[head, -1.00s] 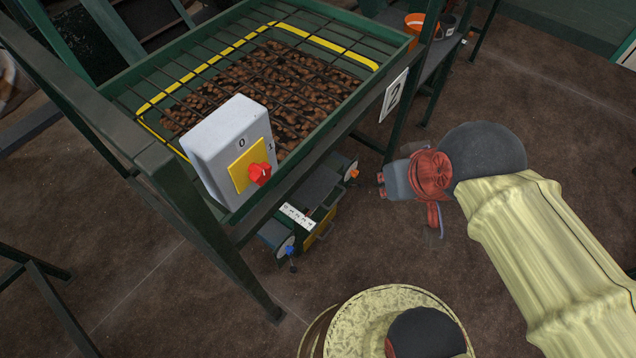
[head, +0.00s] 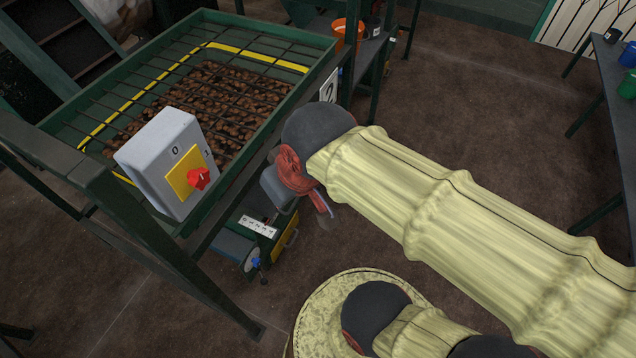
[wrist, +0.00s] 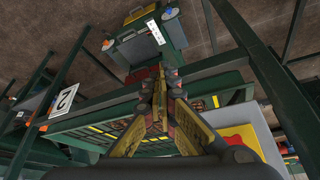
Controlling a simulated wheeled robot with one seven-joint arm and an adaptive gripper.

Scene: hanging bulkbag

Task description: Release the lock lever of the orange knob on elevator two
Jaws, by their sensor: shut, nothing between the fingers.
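The elevator unit (head: 240,243), a dark green box with a white label strip and a blue knob (head: 254,264), sits low under the hopper frame. Its orange-knob end is hidden behind my arm in the head view. In the wrist view, which looks upside down, the unit (wrist: 140,47) is at the top, with a small orange part (wrist: 107,36) at its left end. The lock lever is too small to make out. My gripper (head: 279,190) is above and beside the unit. In the wrist view its fingers (wrist: 161,88) are together and empty, apart from the orange part.
A grey switch box (head: 160,160) with a red knob (head: 198,179) is on the hopper frame, left of my gripper. The hopper's green rim (head: 262,128) and the number 2 sign (head: 328,88) are close to my arm. Open floor (head: 470,110) lies to the right.

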